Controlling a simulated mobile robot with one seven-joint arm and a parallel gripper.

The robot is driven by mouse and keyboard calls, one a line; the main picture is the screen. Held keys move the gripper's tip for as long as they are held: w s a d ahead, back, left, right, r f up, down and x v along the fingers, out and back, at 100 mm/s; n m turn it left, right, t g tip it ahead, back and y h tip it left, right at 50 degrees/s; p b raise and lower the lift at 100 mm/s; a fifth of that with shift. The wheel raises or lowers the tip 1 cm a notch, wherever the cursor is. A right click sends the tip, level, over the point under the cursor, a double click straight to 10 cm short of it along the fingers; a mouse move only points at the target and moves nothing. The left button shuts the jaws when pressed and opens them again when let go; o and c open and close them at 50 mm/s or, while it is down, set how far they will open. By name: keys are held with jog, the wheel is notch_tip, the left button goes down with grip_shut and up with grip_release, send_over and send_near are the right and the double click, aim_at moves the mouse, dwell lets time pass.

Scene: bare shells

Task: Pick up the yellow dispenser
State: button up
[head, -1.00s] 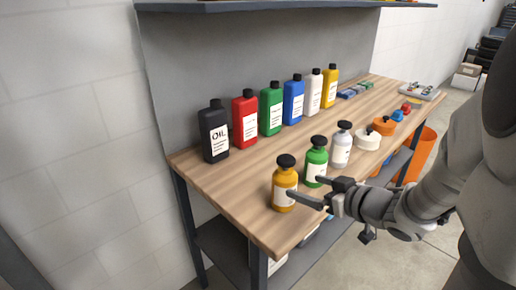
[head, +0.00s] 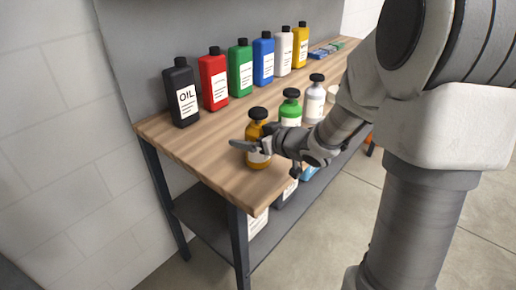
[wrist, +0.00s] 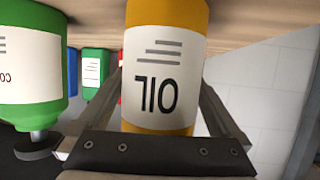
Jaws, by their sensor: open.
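The yellow dispenser (head: 258,160) stands upright near the front left corner of the workbench, with a black top and a white label. My gripper (head: 254,139) is open around it in the head view, one finger crossing in front of its body. In the wrist view the yellow dispenser (wrist: 166,65) fills the middle, upside down, its label reading OIL. It sits between the two spread fingers of my gripper (wrist: 160,95). Small gaps show at the sides, so I cannot tell if either finger touches it. Its cap is hidden there behind the gripper's body.
A green dispenser (head: 290,112) stands close by on the right, also large at left in the wrist view (wrist: 30,75). A white dispenser (head: 313,104) is beyond it. Black (head: 181,95), red (head: 213,82) and several other bottles line the back. The bench's front left corner (head: 225,190) is clear.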

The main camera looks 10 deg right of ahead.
grip_shut()
jog(key=shift+r, duration=0.1)
dwell(0.4)
